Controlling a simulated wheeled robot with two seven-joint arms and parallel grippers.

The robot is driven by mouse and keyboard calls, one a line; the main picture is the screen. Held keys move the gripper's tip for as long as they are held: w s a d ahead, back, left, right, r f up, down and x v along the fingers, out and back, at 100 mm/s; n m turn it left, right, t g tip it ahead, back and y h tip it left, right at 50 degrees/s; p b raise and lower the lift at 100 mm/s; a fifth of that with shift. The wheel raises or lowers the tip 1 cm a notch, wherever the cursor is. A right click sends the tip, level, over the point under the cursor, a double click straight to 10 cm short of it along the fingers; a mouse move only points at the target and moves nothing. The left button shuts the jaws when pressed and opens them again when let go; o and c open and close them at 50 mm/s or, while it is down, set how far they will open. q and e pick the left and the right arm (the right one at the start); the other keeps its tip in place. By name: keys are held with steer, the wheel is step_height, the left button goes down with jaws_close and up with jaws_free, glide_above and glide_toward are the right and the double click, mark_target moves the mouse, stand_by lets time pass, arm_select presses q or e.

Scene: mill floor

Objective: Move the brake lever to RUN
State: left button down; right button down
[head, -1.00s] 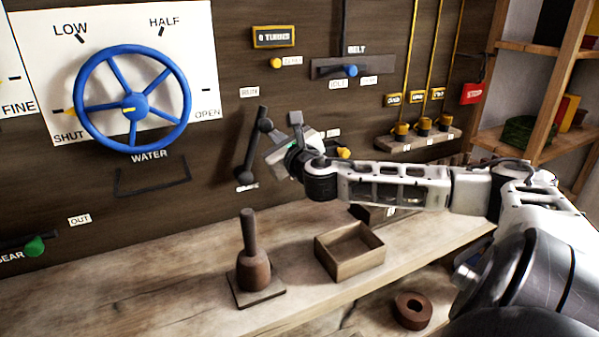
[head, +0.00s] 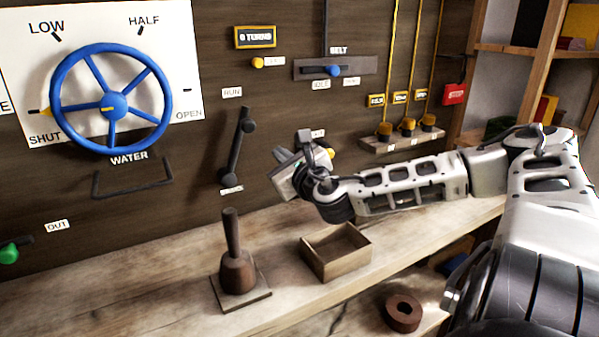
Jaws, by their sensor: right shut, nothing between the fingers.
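The brake lever (head: 236,146) is a dark bar on the wooden panel, right of the blue wheel. It stands nearly upright, its top leaning slightly right, with a thick knob at its upper part. The RUN label (head: 231,92) is above its upper end. Another small label (head: 231,190), too small to read, is at its lower end. My right gripper (head: 281,170) is shut and empty, to the right of the lever and apart from it. My left gripper is out of view.
A blue WATER wheel (head: 66,76) is on the left. A wooden mallet (head: 236,268) on its base and an open wooden box (head: 326,268) stand on the bench below. A blue-knobbed BELT slider (head: 334,70) and a red tag (head: 454,94) are to the right.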

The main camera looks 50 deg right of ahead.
steer(key=v, duration=0.6)
steer(key=shift+p, duration=0.45)
steer(key=shift+s, duration=0.1)
